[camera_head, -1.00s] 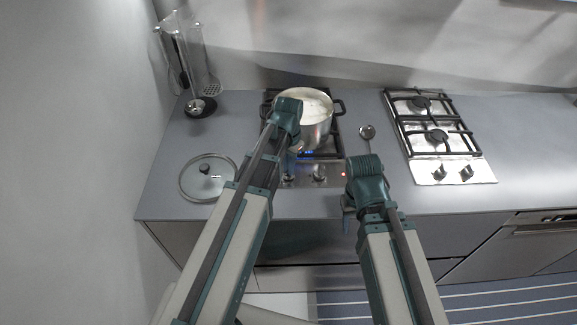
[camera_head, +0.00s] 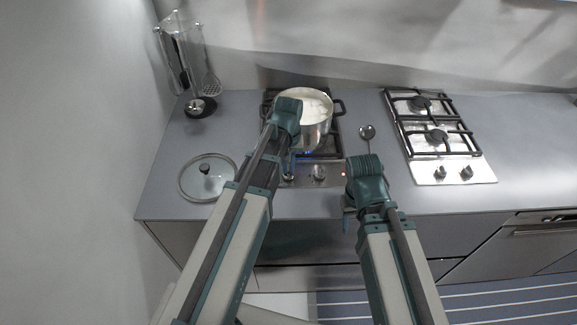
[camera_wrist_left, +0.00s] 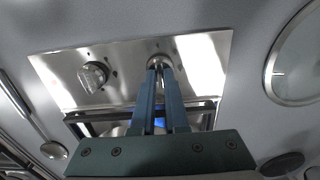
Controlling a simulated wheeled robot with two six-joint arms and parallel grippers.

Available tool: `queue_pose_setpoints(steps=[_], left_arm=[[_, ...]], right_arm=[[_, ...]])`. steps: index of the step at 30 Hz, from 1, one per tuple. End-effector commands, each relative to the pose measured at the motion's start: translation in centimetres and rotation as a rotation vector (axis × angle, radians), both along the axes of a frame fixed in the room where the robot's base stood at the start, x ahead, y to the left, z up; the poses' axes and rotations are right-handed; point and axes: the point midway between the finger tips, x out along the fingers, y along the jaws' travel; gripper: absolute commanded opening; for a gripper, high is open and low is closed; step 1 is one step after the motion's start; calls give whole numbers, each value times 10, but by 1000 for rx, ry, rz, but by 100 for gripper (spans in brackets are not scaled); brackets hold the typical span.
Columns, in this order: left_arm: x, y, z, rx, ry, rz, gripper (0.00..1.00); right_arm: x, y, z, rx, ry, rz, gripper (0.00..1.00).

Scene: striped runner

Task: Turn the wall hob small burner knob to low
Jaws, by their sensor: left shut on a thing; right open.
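The wall-side hob (camera_head: 333,181) is a steel plate with two knobs on its front strip. My left gripper (camera_wrist_left: 157,66) is shut on one knob (camera_wrist_left: 160,58), the left one in the head view and the one nearer the glass lid. My left gripper (camera_head: 289,172) partly hides that knob in the head view. The other knob (camera_head: 319,172) is free; it also shows in the left wrist view (camera_wrist_left: 93,75). Knob markings are too small to read. My right gripper (camera_head: 348,207) is open and empty at the counter's front edge.
A steel pot (camera_head: 318,131) with pale contents stands on the hob, just beyond my left gripper. A glass lid (camera_head: 190,185) lies to the left, a spoon (camera_head: 367,133) to the right. A utensil stand (camera_head: 199,107) is at the back left. A second hob (camera_head: 424,173) is at right.

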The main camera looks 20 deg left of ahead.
Motion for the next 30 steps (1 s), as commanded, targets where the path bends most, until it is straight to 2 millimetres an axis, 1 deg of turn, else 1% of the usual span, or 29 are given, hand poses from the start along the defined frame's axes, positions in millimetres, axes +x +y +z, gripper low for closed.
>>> queue_pose_setpoints(steps=[17,18,20,21,23,30], left_arm=[[0,0,0,0,0,31,0],[0,0,0,0,0,30,15],[0,0,0,0,0,30,26],[0,0,0,0,0,30,33],[0,0,0,0,0,30,42],[0,0,0,0,0,29,42]], right_arm=[[0,0,0,0,0,0,50],[0,0,0,0,0,0,50],[0,0,0,0,0,0,50],[0,0,0,0,0,0,50],[0,0,0,0,0,0,50],[0,0,0,0,0,0,50]])
